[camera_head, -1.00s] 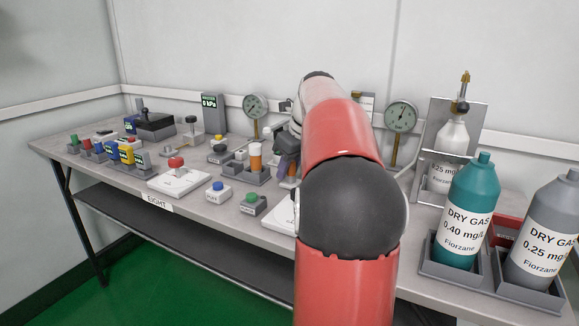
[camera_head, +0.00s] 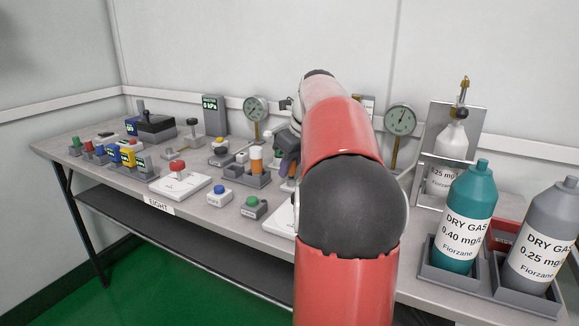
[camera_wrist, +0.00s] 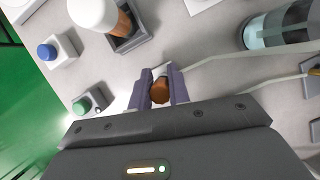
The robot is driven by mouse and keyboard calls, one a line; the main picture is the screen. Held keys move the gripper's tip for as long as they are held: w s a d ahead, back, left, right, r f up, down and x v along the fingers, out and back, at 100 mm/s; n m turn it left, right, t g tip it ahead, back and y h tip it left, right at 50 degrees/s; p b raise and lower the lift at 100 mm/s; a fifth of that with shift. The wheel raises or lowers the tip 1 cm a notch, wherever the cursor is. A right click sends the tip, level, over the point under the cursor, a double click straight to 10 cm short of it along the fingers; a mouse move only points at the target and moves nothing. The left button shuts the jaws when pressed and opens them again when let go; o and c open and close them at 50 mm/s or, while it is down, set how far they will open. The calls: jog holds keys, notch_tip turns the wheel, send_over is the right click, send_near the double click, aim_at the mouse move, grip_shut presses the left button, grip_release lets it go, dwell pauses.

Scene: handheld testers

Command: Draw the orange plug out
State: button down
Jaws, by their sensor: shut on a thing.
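The orange plug (camera_wrist: 160,91) shows as a small orange-brown rounded piece between my fingers in the wrist view. A pale part shows just beyond it. My gripper (camera_wrist: 160,78) is shut on the plug, with one purple-grey finger on each side. The fingers and gripper body hide much of the plug and whatever it sits in. In the head view my red arm covers most of this spot, and only a bit of my gripper (camera_head: 288,160) shows left of the arm.
An orange-and-white cylinder (camera_wrist: 100,16) stands in a grey holder (camera_wrist: 130,40). Blue (camera_wrist: 46,52) and green (camera_wrist: 82,104) button boxes are nearby. Pale tubes (camera_wrist: 220,58) run right from the gripper. Gas bottles (camera_head: 466,215) stand at the right of the crowded bench.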

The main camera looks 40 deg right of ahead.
jog(key=shift+r+p, duration=1.6)
jog(key=shift+r, duration=0.35)
